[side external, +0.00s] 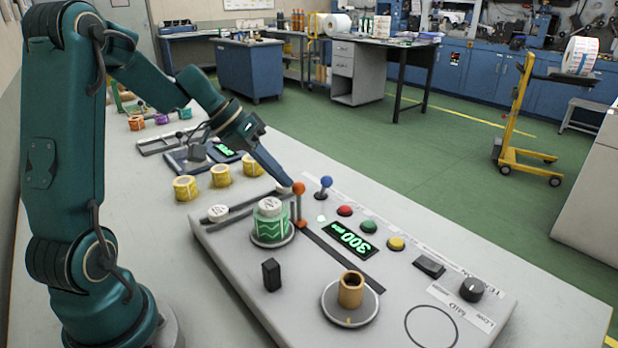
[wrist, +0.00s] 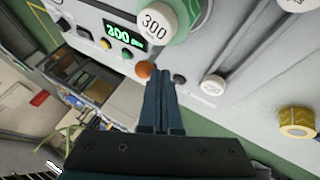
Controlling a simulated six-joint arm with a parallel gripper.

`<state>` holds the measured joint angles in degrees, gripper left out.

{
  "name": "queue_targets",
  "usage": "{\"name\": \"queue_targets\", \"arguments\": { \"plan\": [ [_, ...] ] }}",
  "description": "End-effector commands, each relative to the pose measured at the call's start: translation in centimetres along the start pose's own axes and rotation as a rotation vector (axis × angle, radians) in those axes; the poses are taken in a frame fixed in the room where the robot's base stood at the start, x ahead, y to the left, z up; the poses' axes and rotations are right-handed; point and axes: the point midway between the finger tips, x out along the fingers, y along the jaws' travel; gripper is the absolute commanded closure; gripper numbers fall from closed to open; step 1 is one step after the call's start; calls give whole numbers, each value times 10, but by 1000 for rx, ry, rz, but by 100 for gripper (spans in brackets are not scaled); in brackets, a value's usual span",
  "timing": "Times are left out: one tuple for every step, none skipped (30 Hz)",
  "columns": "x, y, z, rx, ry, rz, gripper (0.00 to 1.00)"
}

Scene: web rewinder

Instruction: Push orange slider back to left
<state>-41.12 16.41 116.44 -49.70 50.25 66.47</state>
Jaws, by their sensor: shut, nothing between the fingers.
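The orange slider (side external: 299,188) is a round orange knob on an upright stem at the far end of a dark slot (side external: 342,259) in the grey machine panel (side external: 232,243). In the wrist view its knob (wrist: 144,70) is just left of the fingertips. My gripper (side external: 287,184) is shut and empty, its tips pointing down right beside the knob, on its left in the side view. It also shows in the wrist view (wrist: 161,72). I cannot tell whether the fingers touch the knob. The slider's lower stem and base are hidden in the wrist view.
A green roll (side external: 269,226) with a white cap stands close to the slider. A blue-knobbed lever (side external: 326,183), coloured buttons and a display (side external: 352,240) lie to its right. A cardboard core (side external: 351,289) stands on a spindle. Yellow rolls (side external: 186,188) stand behind the panel.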

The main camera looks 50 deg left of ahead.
Motion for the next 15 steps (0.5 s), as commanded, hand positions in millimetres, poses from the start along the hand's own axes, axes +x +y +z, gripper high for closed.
{"name": "queue_targets", "arguments": {
  "plan": [
    [0, 1, 0, 1, 0, 0, 100],
    [1, 2, 0, 1, 0, 0, 100],
    [2, 4, 1, 1, 0, 1, 100],
    [2, 7, 2, 1, 0, 2, 100],
    [3, 10, 2, 2, 0, 2, 100],
    [5, 14, 4, 3, -1, 2, 100],
    [7, 18, 5, 4, -2, 3, 100],
    [8, 23, 6, 5, -2, 4, 100],
    [11, 30, 8, 6, -2, 4, 100],
    [13, 36, 9, 7, -3, 5, 100],
    [16, 42, 11, 8, -3, 5, 100],
    [19, 50, 13, 8, -3, 6, 100],
    [21, 57, 15, 10, -4, 6, 100],
    [24, 63, 17, 10, -3, 6, 100],
    [28, 72, 19, 10, -4, 6, 100]
  ]
}}
